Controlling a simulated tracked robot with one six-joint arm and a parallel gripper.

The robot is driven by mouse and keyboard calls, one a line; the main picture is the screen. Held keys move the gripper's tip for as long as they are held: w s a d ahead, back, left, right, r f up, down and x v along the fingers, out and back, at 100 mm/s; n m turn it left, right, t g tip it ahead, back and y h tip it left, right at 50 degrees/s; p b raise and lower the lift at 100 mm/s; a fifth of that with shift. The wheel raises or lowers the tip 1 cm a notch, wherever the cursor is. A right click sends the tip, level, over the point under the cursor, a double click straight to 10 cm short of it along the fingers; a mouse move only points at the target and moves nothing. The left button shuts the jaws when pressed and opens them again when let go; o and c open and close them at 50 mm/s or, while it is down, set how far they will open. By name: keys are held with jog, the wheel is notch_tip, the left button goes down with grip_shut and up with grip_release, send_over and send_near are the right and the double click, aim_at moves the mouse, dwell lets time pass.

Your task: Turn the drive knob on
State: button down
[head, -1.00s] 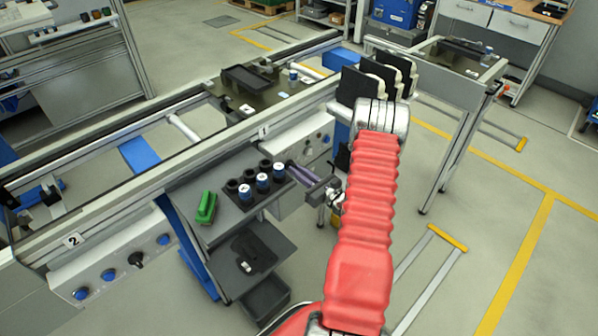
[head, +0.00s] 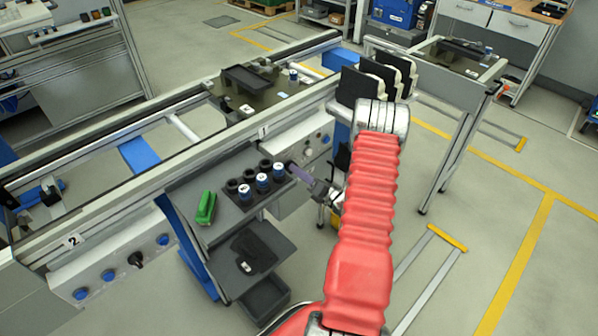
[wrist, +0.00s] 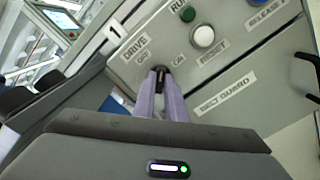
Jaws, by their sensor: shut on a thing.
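The drive knob (wrist: 160,70) is a small black knob on the grey control panel, below the DRIVE label (wrist: 136,47) with OFF and ON marks. My gripper (wrist: 161,76) has its two purple fingers closed around the knob. In the head view my gripper (head: 291,168) reaches the panel below the conveyor, near the number 1 plate. The knob is hidden behind the fingers in the head view. The fingers cover much of it in the wrist view, so I cannot tell which mark it points to.
The panel also carries a green RUN button (wrist: 187,13), a white RESET button (wrist: 203,36) and a BELT GUARD label (wrist: 228,91). Left of my gripper, a grey shelf cart (head: 222,228) holds several dark and blue cups and a green object (head: 206,207).

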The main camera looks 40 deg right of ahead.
jog(key=m, duration=0.8)
jog(key=shift+d+f, duration=0.2)
jog(key=shift+d, duration=0.05)
jog(key=shift+m, duration=0.3)
jog(key=c, duration=1.8)
grip_release()
jog(key=shift+a, duration=0.1)
jog(key=s, duration=1.3)
jog(key=shift+s, duration=0.4)
jog(key=shift+d, duration=0.2)
